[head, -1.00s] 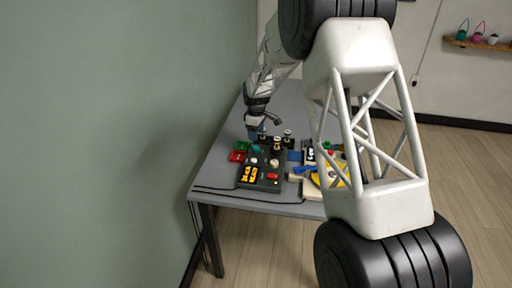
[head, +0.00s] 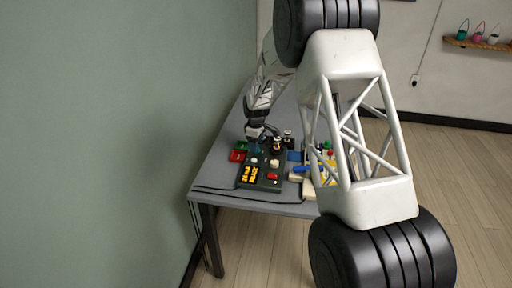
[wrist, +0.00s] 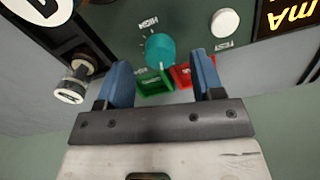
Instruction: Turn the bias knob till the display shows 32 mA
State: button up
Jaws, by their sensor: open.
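The teal bias knob (wrist: 160,49) is on the dark control panel (head: 261,184), with "HIGH" printed beside it. My gripper (wrist: 163,70) is open, its two blue fingers to either side of the knob's near edge in the wrist view, with a gap on each side. In the head view my gripper (head: 255,146) is over the knob's end of the panel and largely hides the knob. The display (head: 250,174) has yellow characters too small to read; in the wrist view only the "mA" part of the display (wrist: 293,14) shows.
A white test button (wrist: 225,22) is near the knob. Red (wrist: 182,76) and green (wrist: 155,86) pieces lie beside the panel. A metal-topped post (wrist: 74,84) stands left of my fingers. A red button (head: 273,176) is on the panel. Blue and yellow items lie right.

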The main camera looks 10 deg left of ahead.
jog(key=shift+f, duration=1.15)
jog(key=c, duration=0.9)
